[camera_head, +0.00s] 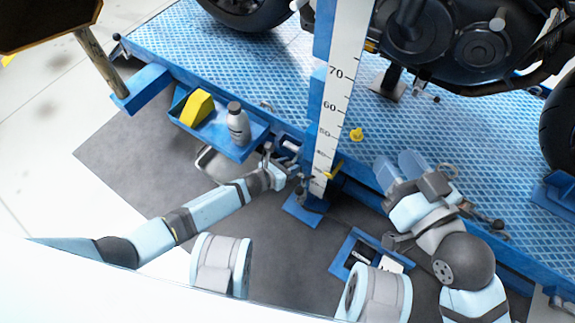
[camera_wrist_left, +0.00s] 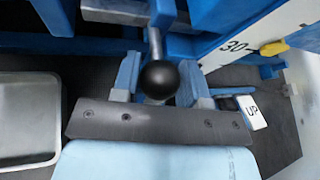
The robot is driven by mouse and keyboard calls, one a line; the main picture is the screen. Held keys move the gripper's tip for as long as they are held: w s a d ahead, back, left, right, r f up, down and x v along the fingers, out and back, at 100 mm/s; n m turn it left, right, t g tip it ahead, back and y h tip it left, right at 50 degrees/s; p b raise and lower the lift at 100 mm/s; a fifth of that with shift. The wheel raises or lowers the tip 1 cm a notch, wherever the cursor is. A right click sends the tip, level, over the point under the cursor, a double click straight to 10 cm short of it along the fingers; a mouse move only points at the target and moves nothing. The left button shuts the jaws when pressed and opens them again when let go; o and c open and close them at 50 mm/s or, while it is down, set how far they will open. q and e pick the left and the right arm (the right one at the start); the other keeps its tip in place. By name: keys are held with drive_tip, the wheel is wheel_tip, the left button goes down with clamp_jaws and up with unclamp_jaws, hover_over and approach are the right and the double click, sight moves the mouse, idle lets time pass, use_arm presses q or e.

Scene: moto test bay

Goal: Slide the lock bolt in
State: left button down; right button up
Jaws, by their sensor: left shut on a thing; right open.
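The lock bolt (camera_wrist_left: 155,45) is a grey metal rod with a black ball knob (camera_wrist_left: 159,79) in the left wrist view. It stands between the two blue fingers of my left gripper (camera_wrist_left: 160,82), which is shut on it near the knob. In the head view my left gripper (camera_head: 285,172) is beside the foot of the blue column (camera_head: 324,60), at the lift's front edge. There the bolt is too small and covered to make out clearly. My right gripper (camera_head: 400,165) is open and empty over the blue platform's edge, right of the column.
A blue tray (camera_head: 185,122) holds a yellow block (camera_head: 197,107) and a grey bottle (camera_head: 238,124). A metal pan (camera_head: 215,165) sits below it. A blue bin (camera_head: 340,265) is on the floor. A motorcycle (camera_head: 430,45) stands on the blue platform (camera_head: 270,65).

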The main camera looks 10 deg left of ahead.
use_arm(q)
drive_tip(key=shift+s+d, duration=0.2)
drive_tip(key=shift+d, duration=0.15)
drive_tip(key=c, duration=0.7)
unclamp_jaws()
drive_tip(key=shift+s+a+r+p, duration=0.2)
drive_tip(key=shift+s+a+p, duration=0.05)
drive_tip(key=shift+a+p, duration=0.1)
drive_tip(key=p+v, duration=0.4)
drive_tip(key=v, duration=0.9)
use_arm(e)
wheel_tip(320, 180, up, 6)
drive_tip(key=m+t, duration=0.1)
drive_tip(key=t, duration=0.1)
drive_tip(key=shift+s, duration=0.15)
